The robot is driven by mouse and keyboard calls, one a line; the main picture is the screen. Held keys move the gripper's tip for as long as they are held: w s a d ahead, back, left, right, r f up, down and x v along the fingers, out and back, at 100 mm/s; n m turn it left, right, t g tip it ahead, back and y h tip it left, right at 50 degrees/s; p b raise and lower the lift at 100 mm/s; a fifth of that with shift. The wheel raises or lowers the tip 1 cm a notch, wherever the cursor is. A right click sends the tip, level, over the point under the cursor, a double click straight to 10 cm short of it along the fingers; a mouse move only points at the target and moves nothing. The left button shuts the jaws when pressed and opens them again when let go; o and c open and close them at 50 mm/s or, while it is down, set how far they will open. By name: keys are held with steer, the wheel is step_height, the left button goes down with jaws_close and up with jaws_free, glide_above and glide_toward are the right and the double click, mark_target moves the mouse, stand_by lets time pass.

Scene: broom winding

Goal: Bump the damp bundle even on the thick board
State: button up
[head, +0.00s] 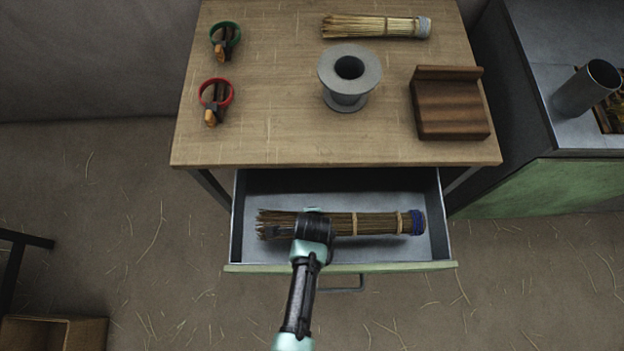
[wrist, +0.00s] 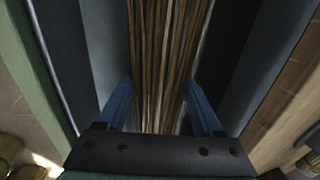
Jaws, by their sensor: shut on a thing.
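A brown bristle bundle (head: 375,223) with light bindings and a blue band at its right end lies along the open drawer (head: 290,188). My gripper (head: 312,226) is over the bundle's left half and shut on it. In the wrist view the bundle (wrist: 165,60) runs between the two blue fingers of my gripper (wrist: 160,100). The thick dark wooden board (head: 450,112), with a raised back edge, sits at the right of the table top. A paler bundle (head: 368,27) with a grey-white band lies at the table's back. I cannot tell which bundle is damp.
A grey spool (head: 348,78) stands mid-table. Green-ringed (head: 224,42) and red-ringed (head: 215,101) tools lie at the left. The table's front edge (head: 335,164) is just behind the drawer.

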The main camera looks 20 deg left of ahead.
steer(key=shift+f+b, duration=2.3)
steer(key=shift+f, duration=0.8)
steer(key=o, duration=1.1)
steer(key=shift+o, duration=0.3)
steer(key=shift+s, duration=0.1)
steer(key=shift+s+f, duration=0.1)
steer(key=a+p+v, duration=0.1)
steer(key=p+v, duration=0.2)
steer(key=v, duration=1)
steer(key=shift+w+d+r, duration=0.2)
steer(key=shift+d, duration=0.2)
